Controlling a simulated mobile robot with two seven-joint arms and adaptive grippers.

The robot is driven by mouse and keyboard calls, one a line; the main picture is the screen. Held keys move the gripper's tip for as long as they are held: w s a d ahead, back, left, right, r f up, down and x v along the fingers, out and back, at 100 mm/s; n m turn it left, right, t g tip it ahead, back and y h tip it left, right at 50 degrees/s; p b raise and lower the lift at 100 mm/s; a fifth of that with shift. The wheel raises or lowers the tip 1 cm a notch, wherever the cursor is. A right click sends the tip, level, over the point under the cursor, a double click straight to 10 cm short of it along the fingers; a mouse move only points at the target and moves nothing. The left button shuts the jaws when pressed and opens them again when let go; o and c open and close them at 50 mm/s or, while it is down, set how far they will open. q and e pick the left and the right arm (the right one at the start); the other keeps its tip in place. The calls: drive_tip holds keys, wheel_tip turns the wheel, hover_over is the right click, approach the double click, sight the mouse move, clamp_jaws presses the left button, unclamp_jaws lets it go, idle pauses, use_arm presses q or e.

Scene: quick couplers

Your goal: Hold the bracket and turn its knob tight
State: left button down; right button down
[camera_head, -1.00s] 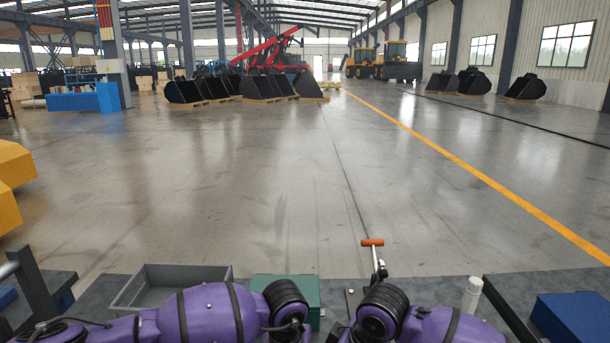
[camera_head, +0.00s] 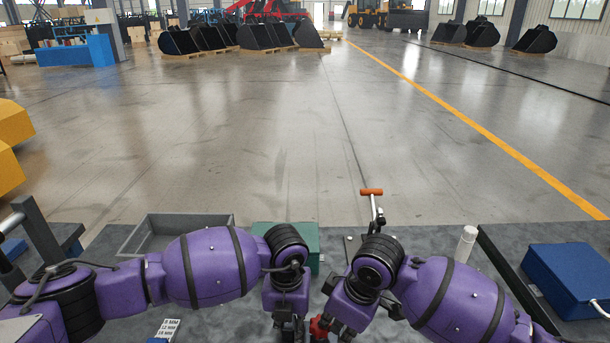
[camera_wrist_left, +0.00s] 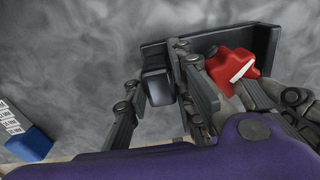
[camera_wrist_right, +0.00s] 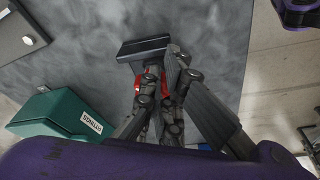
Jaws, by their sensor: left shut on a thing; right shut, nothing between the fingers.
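The bracket is black, with a long flat plate (camera_wrist_left: 265,50) and a block (camera_wrist_left: 157,87) in the left wrist view. Its plate also shows in the right wrist view (camera_wrist_right: 145,48). The red knob (camera_wrist_left: 232,68) sits in front of the plate and shows low in the head view (camera_head: 318,327). My left gripper (camera_wrist_left: 165,90) is shut on the bracket's block. My right gripper (camera_wrist_right: 168,75) is shut with nothing between its fingers, close beside the knob. Its fingers partly hide the knob, and I cannot tell whether they touch it.
On the grey bench, an open grey tray (camera_head: 135,240) stands at the back left and a green box (camera_head: 312,240) behind my arms. An orange-handled tool (camera_head: 372,192), a white cylinder (camera_head: 466,245) and a blue case (camera_head: 570,278) are to the right.

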drive_tip(key=shift+s+a, duration=0.35)
drive_tip(key=shift+a, duration=0.25)
drive_tip(key=shift+d, duration=0.1)
drive_tip(key=shift+s+d+r, duration=0.1)
drive_tip(key=shift+s+d, duration=0.05)
drive_tip(key=shift+s, duration=0.05)
drive_tip(key=shift+w+a+v, duration=0.1)
drive_tip(key=shift+a+v, duration=0.05)
drive_tip(key=shift+v, duration=0.8)
drive_tip(key=shift+w+a+v, duration=0.15)
drive_tip(key=shift+v, duration=0.8)
drive_tip(key=shift+w+a+v, duration=0.1)
drive_tip(key=shift+a+v, duration=0.05)
drive_tip(key=shift+v, duration=0.8)
drive_tip(key=shift+d+r, duration=0.1)
drive_tip(key=shift+r, duration=0.1)
drive_tip(key=shift+w+d+f, duration=0.3)
drive_tip(key=shift+w+f, duration=0.15)
drive_tip(key=shift+f, duration=0.6)
drive_tip(key=shift+w+d+f, duration=0.3)
drive_tip(key=shift+w+f, duration=0.1)
drive_tip(key=shift+f, duration=0.65)
drive_tip(key=shift+w+d+f, duration=0.3)
drive_tip(key=shift+w+f, duration=0.15)
drive_tip(key=shift+f, duration=0.55)
